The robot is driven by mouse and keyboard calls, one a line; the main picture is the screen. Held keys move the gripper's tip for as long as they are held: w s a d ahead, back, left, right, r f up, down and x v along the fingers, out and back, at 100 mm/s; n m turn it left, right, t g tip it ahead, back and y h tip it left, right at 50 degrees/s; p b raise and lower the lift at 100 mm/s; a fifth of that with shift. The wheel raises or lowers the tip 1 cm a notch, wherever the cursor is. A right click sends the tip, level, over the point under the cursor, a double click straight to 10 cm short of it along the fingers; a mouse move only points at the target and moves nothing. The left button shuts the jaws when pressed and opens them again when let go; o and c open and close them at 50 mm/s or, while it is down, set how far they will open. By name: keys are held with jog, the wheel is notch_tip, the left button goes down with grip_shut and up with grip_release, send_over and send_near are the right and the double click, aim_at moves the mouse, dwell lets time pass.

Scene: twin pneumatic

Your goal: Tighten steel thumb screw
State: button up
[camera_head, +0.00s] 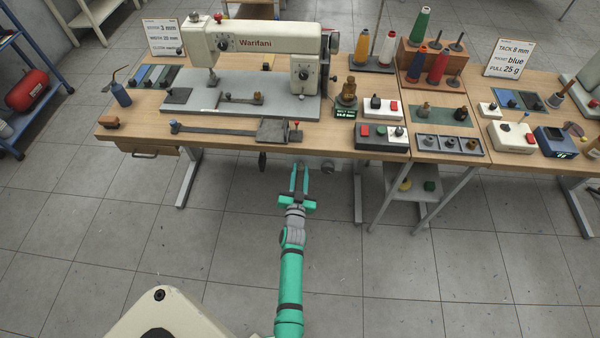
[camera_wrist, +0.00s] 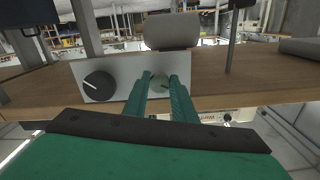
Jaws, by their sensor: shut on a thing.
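In the wrist view, a light grey panel (camera_wrist: 118,72) is fixed at the wooden table edge. The steel thumb screw (camera_wrist: 161,86), a small grey round piece, shows between the fingertips at the panel's right part. My gripper (camera_wrist: 160,82) is shut on it, with a green finger on either side; the fingers hide much of it. How far it is screwed in cannot be told. In the head view, my gripper (camera_head: 299,166) reaches up to the table's front edge, below the sewing machine (camera_head: 260,40); the screw and panel are not clear there.
A black knob with a white mark (camera_wrist: 99,86) sits on the panel, left of my fingers. A grey cylinder (camera_wrist: 172,31) stands behind the panel. The wooden table (camera_head: 220,143) carries a control box (camera_head: 382,137) right of my gripper. The floor around my arm is clear.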

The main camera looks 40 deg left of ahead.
jog(key=m, duration=1.2)
jog(key=shift+s+a+r, duration=0.1)
jog(key=shift+m, duration=0.3)
dwell(0.3)
jog(key=o, duration=1)
jog(key=shift+o, duration=0.2)
jog(key=v, duration=1)
jog(key=shift+s, duration=0.35)
